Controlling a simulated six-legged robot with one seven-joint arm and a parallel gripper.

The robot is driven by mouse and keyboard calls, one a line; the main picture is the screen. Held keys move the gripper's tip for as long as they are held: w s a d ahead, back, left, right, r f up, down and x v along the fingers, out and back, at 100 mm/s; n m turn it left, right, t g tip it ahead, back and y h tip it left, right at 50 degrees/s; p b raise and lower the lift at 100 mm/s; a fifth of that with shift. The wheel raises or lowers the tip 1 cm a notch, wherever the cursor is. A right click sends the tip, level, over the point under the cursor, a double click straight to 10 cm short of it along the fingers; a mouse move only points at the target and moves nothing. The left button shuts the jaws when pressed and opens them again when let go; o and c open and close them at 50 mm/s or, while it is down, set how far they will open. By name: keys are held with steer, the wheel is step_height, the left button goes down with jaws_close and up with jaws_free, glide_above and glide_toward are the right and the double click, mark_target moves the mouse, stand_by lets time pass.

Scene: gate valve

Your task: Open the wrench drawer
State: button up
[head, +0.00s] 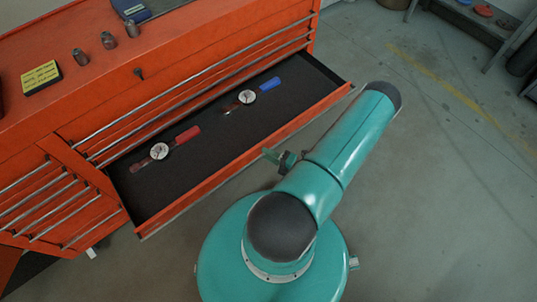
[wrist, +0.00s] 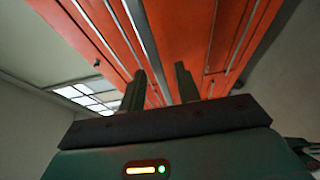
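The wrench drawer (head: 215,130) of an orange tool chest is pulled out in the head view. Its black liner holds a dial wrench with a red handle (head: 187,135) and one with a blue handle (head: 270,84). My gripper (head: 272,155) is at the outside of the drawer's front edge, partly hidden by my arm. In the wrist view its two dark fingers (wrist: 160,72) stand apart with a gap between them and orange drawer fronts with silver strips beyond. I see nothing gripped. I cannot tell whether the fingers touch the drawer front.
The orange chest top (head: 75,75) carries several grey sockets (head: 108,40), a yellow-black box (head: 41,77) and a blue item (head: 131,9). Shut drawers with silver handles (head: 45,205) are at the lower left. The grey floor (head: 440,160) to the right is clear, with shelving (head: 480,18) at the back.

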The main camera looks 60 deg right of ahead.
steer(key=s+d, duration=0.1)
steer(key=s, duration=1.2)
steer(key=shift+s+d, duration=0.25)
steer(key=shift+s, duration=0.05)
